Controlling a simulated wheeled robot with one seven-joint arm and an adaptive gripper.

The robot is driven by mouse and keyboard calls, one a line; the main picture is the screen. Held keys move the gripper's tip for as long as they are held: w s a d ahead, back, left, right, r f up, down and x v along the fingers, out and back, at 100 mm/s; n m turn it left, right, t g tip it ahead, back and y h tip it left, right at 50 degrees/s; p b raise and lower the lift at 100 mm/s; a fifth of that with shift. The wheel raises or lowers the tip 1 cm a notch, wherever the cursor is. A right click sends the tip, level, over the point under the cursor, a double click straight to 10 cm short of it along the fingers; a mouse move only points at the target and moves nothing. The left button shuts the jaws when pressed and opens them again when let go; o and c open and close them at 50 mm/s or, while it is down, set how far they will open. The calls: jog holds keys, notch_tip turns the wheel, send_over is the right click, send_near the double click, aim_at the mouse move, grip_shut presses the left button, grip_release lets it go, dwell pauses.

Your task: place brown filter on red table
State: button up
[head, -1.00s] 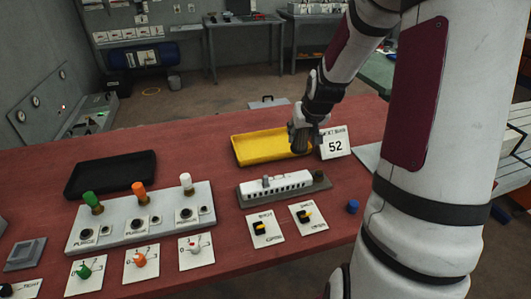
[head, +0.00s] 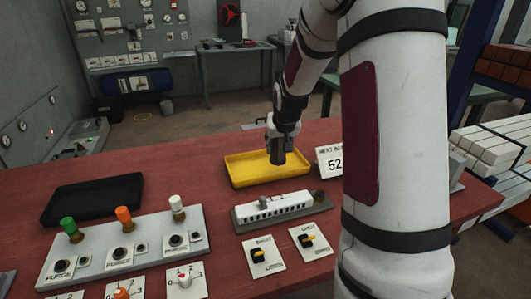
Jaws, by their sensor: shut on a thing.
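My gripper (head: 277,157) points down over the right half of a yellow tray (head: 236,178) on the red table (head: 215,225). It is shut on a dark, roughly cylindrical thing at its tips. The held thing is small and shaded, so I cannot tell its brown colour or whether it touches the tray floor. A small dark brownish round piece (head: 319,196) sits at the right end of the grey base under a white slotted block (head: 274,207).
A black tray (head: 92,198) lies at left. A panel with coloured knobs (head: 125,245) and switch plates (head: 263,255) fill the front. Bare red tabletop shows between the trays. My arm hides the right part.

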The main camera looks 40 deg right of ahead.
jog(key=shift+w+a+f, duration=0.25)
jog(key=shift+w+f, duration=0.4)
jog(key=shift+w, duration=0.05)
jog(key=shift+w+a+f, duration=0.25)
jog(key=shift+w+f, duration=0.4)
jog(key=shift+w, duration=0.1)
jog(key=shift+w+a+f, duration=0.25)
jog(key=shift+w+f, duration=0.4)
jog(key=shift+w, duration=0.05)
jog(key=shift+f+b, duration=0.15)
jog(key=shift+b, duration=0.15)
jog(key=o, duration=1.2)
